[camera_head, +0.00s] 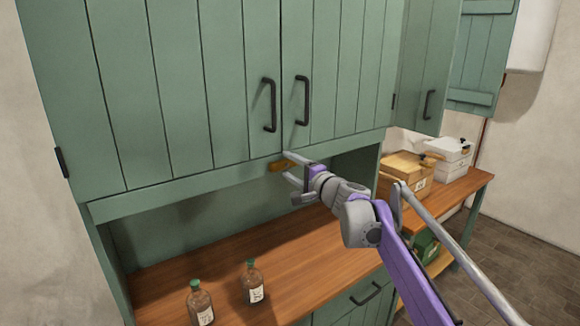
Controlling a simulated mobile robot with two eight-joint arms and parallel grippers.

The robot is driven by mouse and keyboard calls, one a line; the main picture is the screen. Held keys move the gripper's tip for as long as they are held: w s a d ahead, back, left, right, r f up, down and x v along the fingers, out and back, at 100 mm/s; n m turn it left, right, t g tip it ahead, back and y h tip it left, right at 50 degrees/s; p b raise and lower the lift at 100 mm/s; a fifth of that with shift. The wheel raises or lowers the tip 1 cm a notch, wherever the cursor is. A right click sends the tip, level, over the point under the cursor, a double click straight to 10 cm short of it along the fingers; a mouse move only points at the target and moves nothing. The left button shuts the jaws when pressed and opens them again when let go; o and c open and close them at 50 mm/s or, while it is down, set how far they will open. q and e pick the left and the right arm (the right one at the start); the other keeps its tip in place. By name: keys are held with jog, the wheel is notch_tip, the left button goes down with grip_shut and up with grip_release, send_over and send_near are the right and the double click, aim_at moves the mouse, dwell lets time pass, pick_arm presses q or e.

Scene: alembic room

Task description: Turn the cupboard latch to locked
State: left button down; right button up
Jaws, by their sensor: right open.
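The green cupboard (190,80) has two upper plank doors, both shut, with black handles either side of the centre seam. The brass-coloured latch (277,166) sits on the rail just below the seam and appears to lie roughly level; its far end is hidden by my gripper. My right gripper (288,166) is open at the latch, one finger above and one below its right end. I cannot tell whether the fingers touch it. My left gripper is not in view.
Two brown bottles with green caps, one left (200,303) and one right (253,283), stand on the wooden counter (290,250). A wooden box (407,174) and a white box (449,158) stand on a side table at right. The middle of the counter is clear.

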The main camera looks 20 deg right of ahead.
jog(key=shift+w, duration=0.2)
grip_shut()
